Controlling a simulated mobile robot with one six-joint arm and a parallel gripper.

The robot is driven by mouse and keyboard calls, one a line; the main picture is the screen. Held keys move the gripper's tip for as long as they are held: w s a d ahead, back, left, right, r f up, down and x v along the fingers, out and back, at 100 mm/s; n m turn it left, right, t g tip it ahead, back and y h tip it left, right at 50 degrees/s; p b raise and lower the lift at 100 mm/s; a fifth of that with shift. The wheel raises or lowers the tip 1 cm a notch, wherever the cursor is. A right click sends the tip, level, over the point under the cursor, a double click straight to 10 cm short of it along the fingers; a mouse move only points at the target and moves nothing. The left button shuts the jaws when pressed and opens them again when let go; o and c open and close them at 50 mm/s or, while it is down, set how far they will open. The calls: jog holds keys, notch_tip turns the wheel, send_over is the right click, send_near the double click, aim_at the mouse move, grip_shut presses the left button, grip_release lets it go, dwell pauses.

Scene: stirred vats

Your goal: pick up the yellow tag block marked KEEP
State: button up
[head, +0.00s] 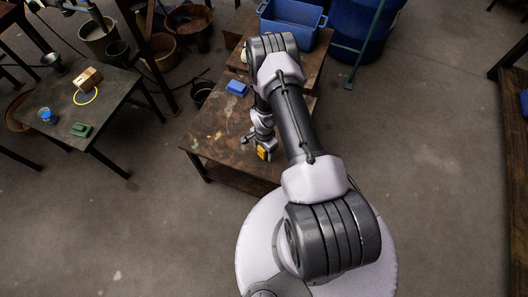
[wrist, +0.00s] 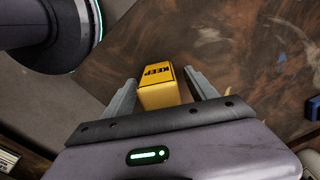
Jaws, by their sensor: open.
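The yellow tag block (wrist: 160,92) marked KEEP is upright in the wrist view, between the two fingers of my gripper (wrist: 159,88). The fingers stand apart, with a visible gap on the right side of the block and a narrower one on the left. In the head view the yellow block (head: 263,153) shows near the front edge of the brown work table (head: 222,150), just below my gripper (head: 262,146). My arm partly hides the table there. I cannot tell whether either finger touches the block.
A blue block (head: 236,88) lies farther back on the same table, and a blue crate (head: 292,18) stands at its back. Another table (head: 110,110) on the left holds a green block (head: 81,130), a cardboard box (head: 88,79) and a yellow ring. Open floor lies in front.

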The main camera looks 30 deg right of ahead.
jog(key=shift+r, duration=0.1)
grip_shut()
